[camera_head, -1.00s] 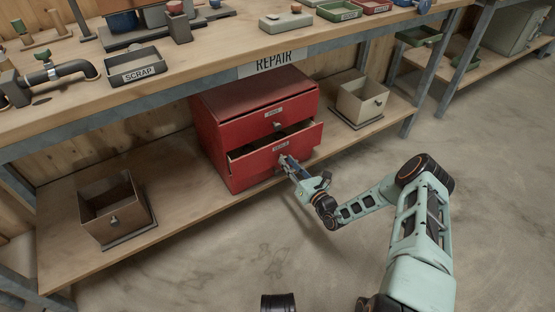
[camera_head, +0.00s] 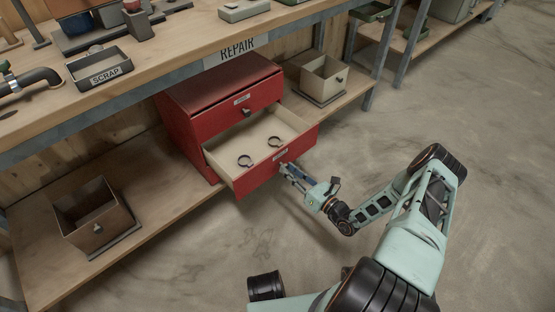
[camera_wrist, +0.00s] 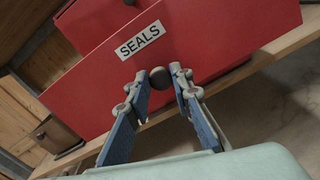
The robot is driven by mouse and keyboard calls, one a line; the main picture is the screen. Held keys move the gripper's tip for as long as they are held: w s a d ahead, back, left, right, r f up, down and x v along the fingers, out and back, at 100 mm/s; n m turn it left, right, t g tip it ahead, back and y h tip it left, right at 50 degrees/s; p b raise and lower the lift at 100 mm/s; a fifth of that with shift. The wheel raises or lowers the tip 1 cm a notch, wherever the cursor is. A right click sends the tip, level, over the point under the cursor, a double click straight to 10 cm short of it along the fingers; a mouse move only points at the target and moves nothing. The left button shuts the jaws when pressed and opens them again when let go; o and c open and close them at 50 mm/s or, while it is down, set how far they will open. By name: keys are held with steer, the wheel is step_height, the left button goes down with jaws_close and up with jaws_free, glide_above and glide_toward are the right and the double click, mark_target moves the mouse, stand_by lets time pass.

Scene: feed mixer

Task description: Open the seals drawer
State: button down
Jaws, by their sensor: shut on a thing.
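The seals drawer (camera_head: 281,161) is the lower drawer of a red cabinet (camera_head: 187,131) on the low shelf. It stands well out from the cabinet, and two dark rings (camera_head: 245,161) (camera_head: 275,141) lie on its pale floor. In the wrist view its red front (camera_wrist: 215,38) carries a label reading SEALS (camera_wrist: 139,41). My gripper (camera_head: 286,168) is at the drawer's front. In the wrist view its fingertips (camera_wrist: 160,80) are either side of the round dark knob (camera_wrist: 160,77), shut on it.
The upper drawer (camera_head: 235,107) is shut. A brown bin (camera_head: 96,221) stands on the shelf at left and a beige bin (camera_head: 324,79) at right. The workbench top (camera_head: 150,51) with a REPAIR sign (camera_head: 236,48) overhangs the shelf. Open concrete floor (camera_head: 440,120) lies in front.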

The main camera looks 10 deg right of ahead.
steer(key=v, duration=0.7)
steer(key=c, duration=1.7)
jaws_free()
steer(key=v, duration=1.2)
